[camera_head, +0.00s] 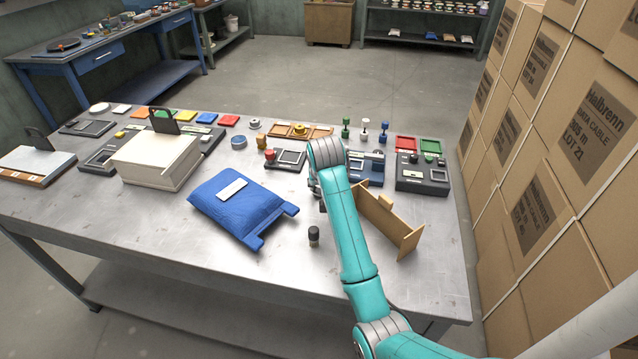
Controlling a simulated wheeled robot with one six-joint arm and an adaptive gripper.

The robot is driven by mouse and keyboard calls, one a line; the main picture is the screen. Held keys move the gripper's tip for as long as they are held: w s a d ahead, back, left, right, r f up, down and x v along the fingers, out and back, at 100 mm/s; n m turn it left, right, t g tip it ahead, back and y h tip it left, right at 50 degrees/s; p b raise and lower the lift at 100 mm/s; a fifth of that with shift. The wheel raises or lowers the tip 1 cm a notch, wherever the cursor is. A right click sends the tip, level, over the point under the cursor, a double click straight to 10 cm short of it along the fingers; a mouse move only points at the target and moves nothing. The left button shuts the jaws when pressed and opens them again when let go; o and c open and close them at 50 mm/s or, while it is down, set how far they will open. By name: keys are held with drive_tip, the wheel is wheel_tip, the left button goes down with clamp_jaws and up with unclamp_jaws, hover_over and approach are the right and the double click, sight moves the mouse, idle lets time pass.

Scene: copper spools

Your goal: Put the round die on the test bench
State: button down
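I cannot tell for sure which thing is the round die. Small round pieces show on the grey metal table (110,235): a silver one (254,124), a brass-coloured one (299,129) on a wooden tray (320,132), and a blue-grey disc (238,142). Nothing in view is clearly marked as the test bench; dark devices with square recesses stand in the back row, one at the right (422,186). My gripper (316,190) is low over the table's middle, right of the blue padded pouch (222,212). My teal arm largely hides it, so its fingers and any held thing cannot be made out.
A small black-topped cylinder (314,236) stands upright in front of my gripper. A tan upright board (400,228) stands right of my arm. A cream box (148,166) is at left. Stacked cartons (560,130) wall the right side. The table's front left is clear.

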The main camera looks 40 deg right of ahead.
drive_tip(key=shift+f, duration=0.3)
drive_tip(key=shift+f, duration=0.15)
drive_tip(key=c, duration=0.7)
unclamp_jaws()
drive_tip(key=shift+o, duration=0.2)
drive_tip(key=v, duration=1.2)
drive_tip(key=shift+a, duration=0.1)
